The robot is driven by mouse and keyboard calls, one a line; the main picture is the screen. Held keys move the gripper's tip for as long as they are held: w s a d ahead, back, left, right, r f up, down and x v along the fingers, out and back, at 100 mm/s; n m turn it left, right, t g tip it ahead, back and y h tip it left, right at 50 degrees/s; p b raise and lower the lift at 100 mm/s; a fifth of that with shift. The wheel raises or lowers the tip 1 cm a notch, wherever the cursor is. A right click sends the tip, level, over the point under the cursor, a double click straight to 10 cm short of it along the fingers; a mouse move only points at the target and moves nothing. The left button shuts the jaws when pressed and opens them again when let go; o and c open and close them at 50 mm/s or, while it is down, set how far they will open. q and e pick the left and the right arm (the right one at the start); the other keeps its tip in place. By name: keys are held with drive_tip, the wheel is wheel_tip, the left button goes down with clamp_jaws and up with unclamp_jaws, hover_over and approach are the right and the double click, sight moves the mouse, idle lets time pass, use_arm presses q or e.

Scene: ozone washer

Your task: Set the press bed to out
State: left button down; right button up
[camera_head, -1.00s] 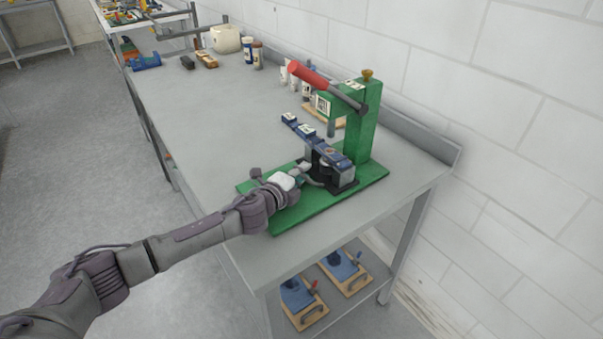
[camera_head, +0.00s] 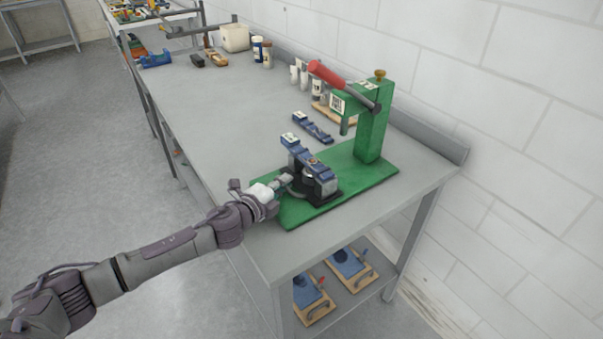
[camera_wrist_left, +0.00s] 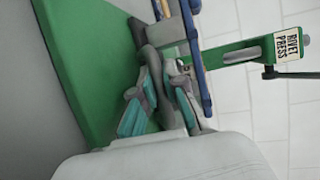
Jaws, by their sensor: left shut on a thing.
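The green rivet press (camera_head: 370,130) stands on its green base plate near the right end of the bench. Its press bed (camera_head: 322,187), a dark slide with grey blocks, sits on the base plate left of the column and carries a blue part (camera_head: 307,155). My left gripper (camera_head: 280,184) is at the bed's near left side, shut on its dark handle. In the left wrist view the fingers (camera_wrist_left: 160,98) close around the grey curved handle (camera_wrist_left: 154,68). The red press lever (camera_head: 325,73) is raised. My right gripper is out of view.
Another blue part (camera_head: 313,127) lies on the bench (camera_head: 220,130) behind the bed. Bottles (camera_head: 262,53) and small containers stand along the wall. Blue fixtures on wooden boards (camera_head: 349,263) lie on the lower shelf. The bench middle is clear.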

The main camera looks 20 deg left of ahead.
use_arm(q)
drive_tip(key=shift+s+a+f, duration=0.15)
drive_tip(key=shift+s+a, duration=0.55)
drive_tip(key=shift+s, duration=0.25)
drive_tip(key=shift+s+a, duration=0.2)
drive_tip(key=shift+s, duration=0.05)
drive_tip(key=shift+s+a, duration=0.1)
drive_tip(key=shift+s, duration=0.05)
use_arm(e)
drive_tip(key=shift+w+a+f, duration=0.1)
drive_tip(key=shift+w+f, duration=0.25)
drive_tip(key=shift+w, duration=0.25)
use_arm(q)
drive_tip(key=c, duration=1.6)
unclamp_jaws()
drive_tip(key=shift+o, duration=0.5)
drive_tip(key=shift+s+a, duration=0.15)
drive_tip(key=shift+s, duration=0.1)
drive_tip(key=v, duration=1.2)
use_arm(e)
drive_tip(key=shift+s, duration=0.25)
